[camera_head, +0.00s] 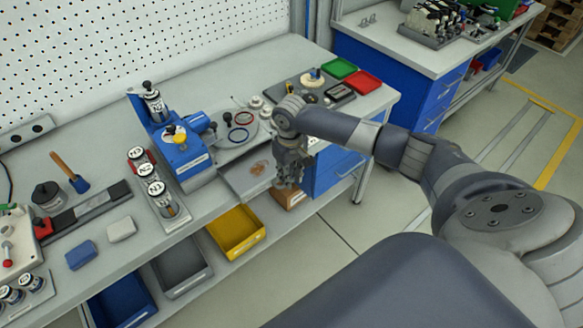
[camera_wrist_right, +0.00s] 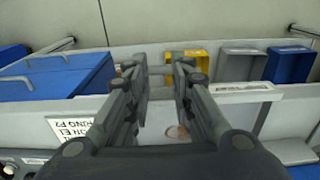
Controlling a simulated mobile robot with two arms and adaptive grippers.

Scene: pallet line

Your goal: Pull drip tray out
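The drip tray (camera_head: 238,180) is a shallow grey tray with a brown stain, at the bench's front edge to the right of the blue pump unit (camera_head: 182,150). In the right wrist view the tray (camera_wrist_right: 158,118) shows between and below my fingers, with the stain near its middle. My right gripper (camera_head: 288,180) points down at the tray's right front side. In the wrist view its two fingers (camera_wrist_right: 160,68) stand apart, with a clear gap between them. Whether a finger touches the tray's edge cannot be told. My left gripper is in no view.
A yellow bin (camera_head: 236,232), a grey bin (camera_head: 182,268) and a blue bin (camera_head: 122,298) sit on the lower shelf. A blue drawer cabinet (camera_head: 335,165) is right of the gripper. Red and blue rings lie on the bench behind the tray. The floor in front is clear.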

